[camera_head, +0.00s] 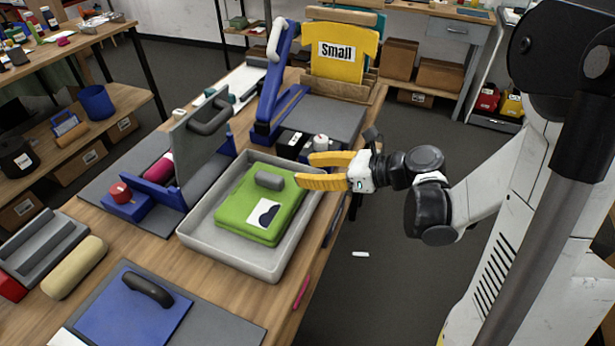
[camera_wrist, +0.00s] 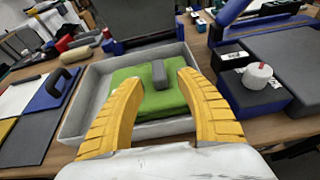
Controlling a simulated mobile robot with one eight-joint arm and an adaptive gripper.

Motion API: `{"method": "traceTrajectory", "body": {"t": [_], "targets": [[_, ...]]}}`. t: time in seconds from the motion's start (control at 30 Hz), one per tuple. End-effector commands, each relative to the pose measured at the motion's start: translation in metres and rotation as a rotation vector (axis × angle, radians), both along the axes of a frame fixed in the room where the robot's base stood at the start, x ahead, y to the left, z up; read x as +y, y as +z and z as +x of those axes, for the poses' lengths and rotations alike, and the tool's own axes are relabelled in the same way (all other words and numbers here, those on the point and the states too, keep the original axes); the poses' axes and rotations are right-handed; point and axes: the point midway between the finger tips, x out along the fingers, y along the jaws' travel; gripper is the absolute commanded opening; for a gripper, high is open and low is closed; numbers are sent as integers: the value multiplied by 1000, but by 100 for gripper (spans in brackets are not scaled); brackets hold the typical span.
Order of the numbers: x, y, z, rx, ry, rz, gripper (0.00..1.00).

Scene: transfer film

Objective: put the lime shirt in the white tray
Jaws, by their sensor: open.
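The lime shirt (camera_head: 238,213) is folded and lies inside the white tray (camera_head: 208,241) on the wooden table. It has a grey block-like handle on top and a white label with a dark print. In the wrist view the lime shirt (camera_wrist: 163,102) lies in the tray (camera_wrist: 77,121), beyond my fingers. My gripper (camera_head: 303,170) is open and empty, with yellow fingers above the tray's right side, apart from the shirt as far as I can tell. In the wrist view my gripper (camera_wrist: 158,85) frames the shirt and its grey handle between the fingertips.
A blue and grey press (camera_head: 200,150) stands left of the tray. Another blue press (camera_head: 278,80) stands behind it, near a yellow shirt (camera_head: 340,55) marked "Small". A blue board (camera_head: 132,312) with a black handle lies in front.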

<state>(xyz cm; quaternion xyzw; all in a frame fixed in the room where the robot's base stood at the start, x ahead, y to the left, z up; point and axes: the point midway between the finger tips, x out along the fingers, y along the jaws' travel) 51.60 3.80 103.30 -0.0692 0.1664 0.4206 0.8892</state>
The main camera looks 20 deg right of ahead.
Motion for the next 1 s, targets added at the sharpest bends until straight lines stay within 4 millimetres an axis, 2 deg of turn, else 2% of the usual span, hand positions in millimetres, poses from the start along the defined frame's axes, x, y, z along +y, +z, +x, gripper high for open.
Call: {"method": "traceTrajectory", "body": {"t": [0.07, 0.17, 0.2, 0.27, 0.3, 0.37, 0.43, 0.47, 0.5, 0.57, 0.6, 0.67, 0.7, 0.83, 0.9, 1.0], "targets": [[2, 30, 12, -16, -79, 89, 43], [-4, 102, 40, -30, -284, 358, 43], [-13, 137, 49, -22, -392, 518, 43], [-36, 183, 57, 18, -557, 794, 43], [-55, 205, 59, 62, -665, 991, 43], [-84, 221, 53, 152, -821, 1288, 43], [-114, 216, 38, 295, -1000, 1634, 43], [-122, 206, 28, 368, -1077, 1778, 43], [-129, 188, 13, 474, -1183, 1961, 43], [-128, 153, -15, 645, -1346, 2205, 43], [-121, 129, -36, 758, -1458, 2339, 43], [-103, 96, -68, 923, -1627, 2498, 43], [-89, 79, -89, -943, 1605, -2379, 43], [-53, 47, -136, -939, 1528, -2061, 43], [-43, 40, -149, -934, 1514, -1980, 43], [-38, 37, -156, -930, 1506, -1936, 43]]}}
